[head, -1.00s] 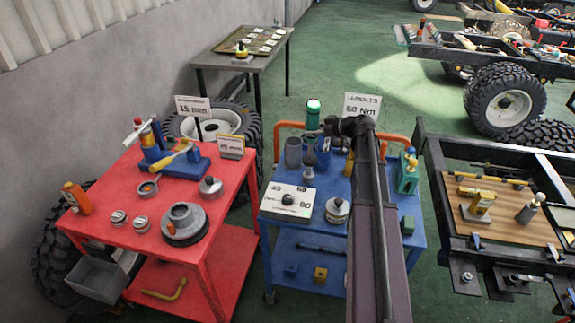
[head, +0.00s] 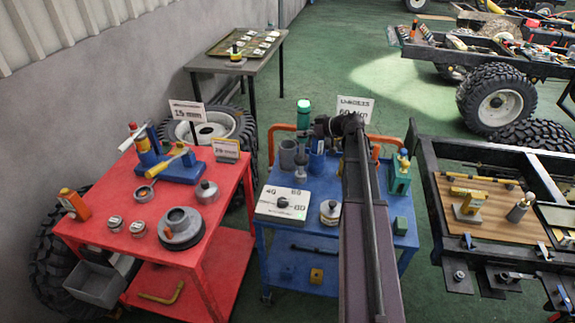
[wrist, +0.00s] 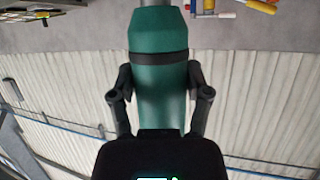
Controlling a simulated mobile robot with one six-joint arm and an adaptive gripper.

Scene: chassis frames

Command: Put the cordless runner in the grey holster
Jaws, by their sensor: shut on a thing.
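The cordless runner, a green cylinder with a dark band (wrist: 160,88), fills the middle of the wrist view. My gripper (wrist: 160,78) is shut on it, one finger on each side. In the head view the green runner (head: 303,113) appears upright above the back of the blue cart, left of my arm's end. My gripper's fingers are hard to make out there. The grey holster looks to be the open grey cup (head: 288,154) at the cart's back left, below and slightly left of the runner. The runner's lower end is unclear.
A blue cup (head: 317,160) stands close right of the grey one. A sign (head: 355,108) rises behind. My arm hides part of the cart.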

